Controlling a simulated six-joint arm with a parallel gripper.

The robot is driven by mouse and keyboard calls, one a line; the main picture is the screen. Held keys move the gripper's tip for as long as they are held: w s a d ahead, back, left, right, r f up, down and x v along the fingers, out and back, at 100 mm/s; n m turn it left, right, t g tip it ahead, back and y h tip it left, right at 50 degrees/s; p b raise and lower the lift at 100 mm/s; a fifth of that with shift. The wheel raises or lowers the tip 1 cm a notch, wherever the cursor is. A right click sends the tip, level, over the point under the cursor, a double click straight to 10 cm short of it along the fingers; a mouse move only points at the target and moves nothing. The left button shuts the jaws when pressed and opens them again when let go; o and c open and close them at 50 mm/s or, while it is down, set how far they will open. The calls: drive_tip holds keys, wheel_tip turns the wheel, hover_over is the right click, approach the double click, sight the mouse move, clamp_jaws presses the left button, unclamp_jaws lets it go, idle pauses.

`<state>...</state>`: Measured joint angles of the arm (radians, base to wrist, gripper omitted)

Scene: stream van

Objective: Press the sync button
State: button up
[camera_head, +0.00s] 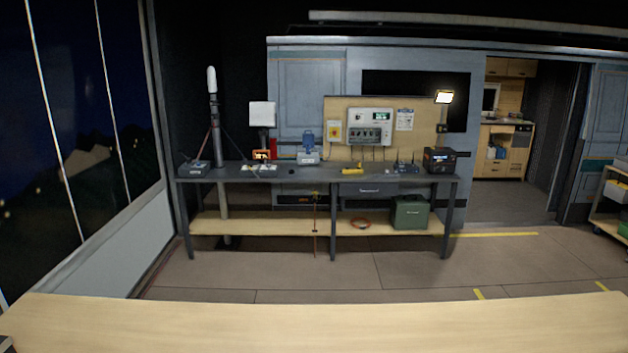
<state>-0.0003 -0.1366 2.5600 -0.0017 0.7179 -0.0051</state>
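I cannot make out a sync button for certain at this distance. Across the room stands a dark workbench (330,176) with equipment on it. A white-grey panel (369,127) with a small lit green display and a row of controls is mounted on a wooden backboard above the bench. Its controls are too small to read. A small yellow square plate (334,131) with a dark spot is on the backboard to the left of the panel. My gripper is not in view.
A pale wooden tabletop (320,325) crosses the foreground, with open floor (380,270) beyond it. On the bench are a blue device (308,148), a yellow item (352,170) and a black box (440,160). A green case (410,212) sits on the lower shelf.

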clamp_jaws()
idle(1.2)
